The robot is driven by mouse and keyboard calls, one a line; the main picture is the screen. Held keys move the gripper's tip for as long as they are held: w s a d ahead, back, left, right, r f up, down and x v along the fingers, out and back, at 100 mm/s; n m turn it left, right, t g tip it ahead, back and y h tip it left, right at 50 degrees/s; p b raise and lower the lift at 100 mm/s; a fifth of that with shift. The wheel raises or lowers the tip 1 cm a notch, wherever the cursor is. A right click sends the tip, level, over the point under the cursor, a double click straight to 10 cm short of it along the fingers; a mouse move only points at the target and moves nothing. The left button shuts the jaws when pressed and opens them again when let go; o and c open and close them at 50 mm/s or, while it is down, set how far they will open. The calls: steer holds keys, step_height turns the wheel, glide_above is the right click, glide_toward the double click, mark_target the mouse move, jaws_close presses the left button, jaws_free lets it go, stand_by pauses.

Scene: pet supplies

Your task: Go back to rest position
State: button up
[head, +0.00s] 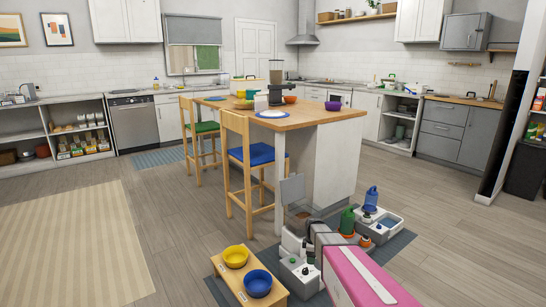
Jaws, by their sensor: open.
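My gripper is not in view in the head view, and I cannot make out my arm for certain. The task line names no object. In the foreground a low wooden stand (230,274) holds a yellow bowl (236,256) and a blue bowl (257,283). To its right several white and grey items are crowded on a dark mat (400,243), with a green bottle (347,221) and a blue bottle (371,198). A long pink box-like thing (352,272) with a white stripe lies at the bottom edge, partly cut off.
A wooden-topped kitchen island (300,113) stands in the middle, with a blue-seated stool (256,156) and a green-seated stool (207,128) at its left. Counters line the walls. The floor (160,215) is clear left of the island, with a striped rug (70,245).

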steer(key=s+r+m, duration=0.7)
steer(key=s+r, duration=0.1)
steer(key=s, duration=0.3)
steer(key=s+r+m, duration=0.7)
steer(key=s+m, duration=0.1)
steer(key=s, duration=0.4)
steer(key=shift+r, duration=0.35)
